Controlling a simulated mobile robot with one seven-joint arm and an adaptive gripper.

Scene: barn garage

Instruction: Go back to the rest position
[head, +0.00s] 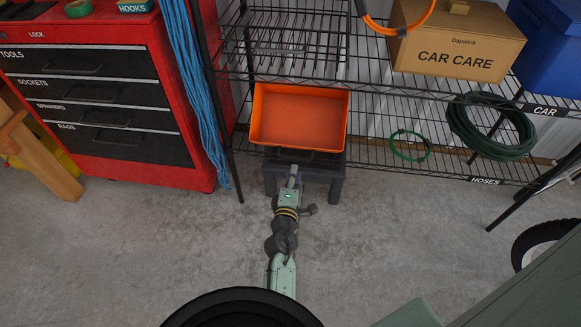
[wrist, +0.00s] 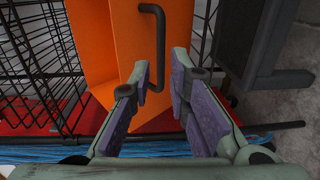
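My gripper (head: 293,172) is at the end of my outstretched arm, just in front of an orange bin (head: 298,143) in the head view. The bin is open-topped and looks empty. It stands at a small dark stool (head: 335,184), by the wire rack. In the wrist view my gripper (wrist: 160,75) has its two purple-padded fingers apart, with no object clearly held between them. The orange bin (wrist: 118,40) lies ahead of the fingers, and its black handle (wrist: 158,40) is close beyond the fingertips. Whether a finger touches the handle cannot be told.
A red tool chest (head: 120,174) stands left, with blue rope (head: 190,80) beside it. The wire rack (head: 390,155) behind holds a car care box (head: 450,55) and green hose (head: 468,135). A tyre (head: 535,240) is at right. Concrete floor (head: 390,230) is clear between.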

